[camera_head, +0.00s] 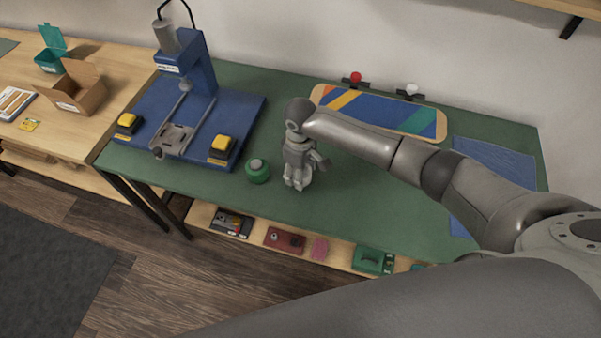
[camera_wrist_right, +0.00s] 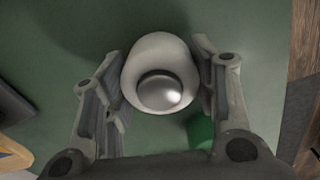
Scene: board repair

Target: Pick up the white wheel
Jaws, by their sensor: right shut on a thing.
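The white wheel (camera_wrist_right: 158,52), with a shiny metal dome in its middle, sits between the two fingers of my right gripper (camera_wrist_right: 160,80) in the right wrist view. My right gripper (camera_head: 298,182) points down over the green mat of the workbench and is shut on the wheel. In the head view the fingers mostly hide the wheel. I cannot tell whether it touches the mat. My left gripper is not in view.
A green wheel (camera_head: 258,173) stands close to the left of my right gripper. A blue press (camera_head: 204,75) with yellow buttons stands further left. A striped skateboard deck (camera_head: 373,112) with a red wheel (camera_head: 356,77) and another white wheel (camera_head: 411,89) lies behind. A blue mat (camera_head: 490,158) is right.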

